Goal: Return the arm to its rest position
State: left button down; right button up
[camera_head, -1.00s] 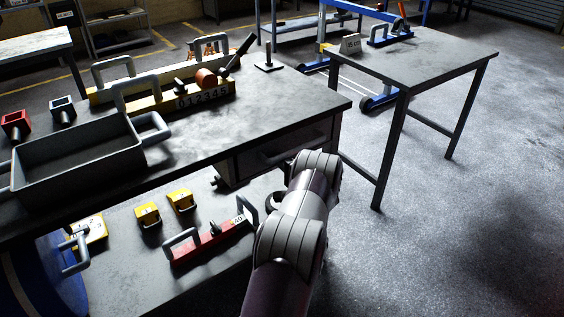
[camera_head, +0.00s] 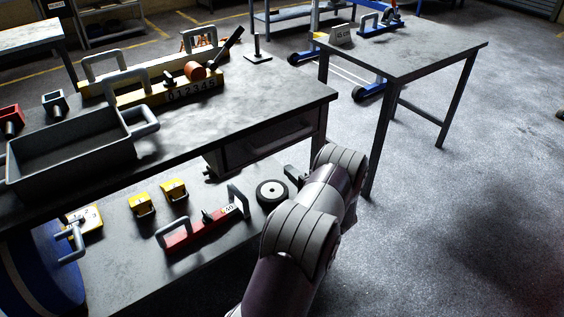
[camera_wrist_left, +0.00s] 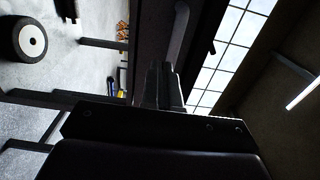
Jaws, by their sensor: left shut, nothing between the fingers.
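My left arm (camera_head: 300,235) comes in from the bottom middle of the head view and reaches toward the bench's right end. Its gripper (camera_head: 294,174) is mostly hidden behind the arm, and a small dark part shows near the bench's right leg, below the drawer (camera_head: 268,140). In the left wrist view the gripper's fingers (camera_wrist_left: 162,84) are together with nothing between them. A grey bar, seemingly a handle (camera_wrist_left: 180,32), shows just beyond the fingertips; I cannot tell whether they touch. My right gripper is in neither view.
A second table (camera_head: 405,50) stands right. Open floor (camera_head: 450,210) lies right.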

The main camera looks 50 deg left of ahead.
pick_arm(q)
jog(key=w+d+f+n+t+h, duration=0.3)
jog(key=d+f+h, duration=0.5)
jog(key=f+h, duration=0.15)
jog(key=s+d+r+g+h, duration=0.1)
jog(key=s+d+r+h, duration=0.15)
jog(key=d, duration=0.45)
jog(key=s+d+r+n+h, duration=0.1)
jog(key=s+d+h, duration=0.2)
jog(key=d, duration=0.4)
jog(key=s+d+r+g+h, duration=0.1)
jog(key=s+d+h, duration=0.15)
jog(key=d, duration=0.45)
jog(key=s+d+r+m+g, duration=0.25)
jog(key=s+d+r, duration=0.25)
jog(key=s+r, duration=0.5)
notch_tip(320, 180, up, 20)
jog(key=d+t+p, duration=0.1)
jog(key=d+p, duration=0.1)
jog(key=p, duration=1.6)
jog(key=shift+f+m, duration=0.25)
jog(key=shift+m, duration=0.1)
